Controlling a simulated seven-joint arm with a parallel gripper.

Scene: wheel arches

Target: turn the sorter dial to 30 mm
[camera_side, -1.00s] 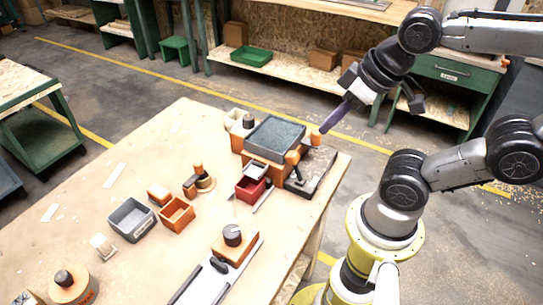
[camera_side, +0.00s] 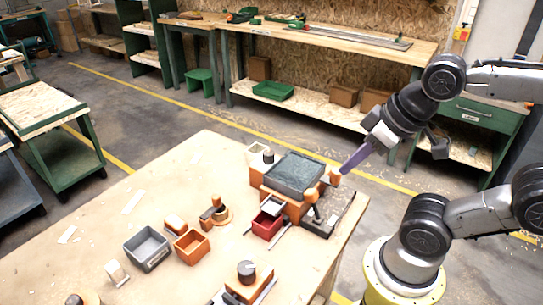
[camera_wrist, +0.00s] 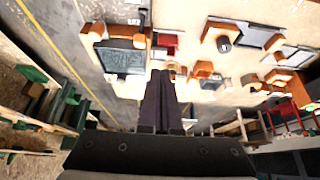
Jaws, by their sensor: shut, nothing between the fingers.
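The sorter appears to be the orange-based unit with a dark grey tray (camera_side: 296,174) at the back right of the table; the tray also shows in the wrist view (camera_wrist: 120,58). Two orange-topped levers (camera_side: 311,195) stand at its right side. A black round knob (camera_side: 246,268) sits on an orange block at the table's front; another dark knob (camera_side: 268,155) is behind the tray. I cannot tell which is the sorter dial, and no scale is readable. My gripper (camera_side: 343,171), with dark purple fingers, is shut and empty by the rear orange lever top; contact is unclear.
A red bin (camera_side: 267,226), a grey bin (camera_side: 147,250) and an orange bin (camera_side: 191,247) stand left of the levers. An orange-handled piece (camera_side: 214,212) stands behind them. The table's left part is mostly clear. The right table edge lies close below my gripper.

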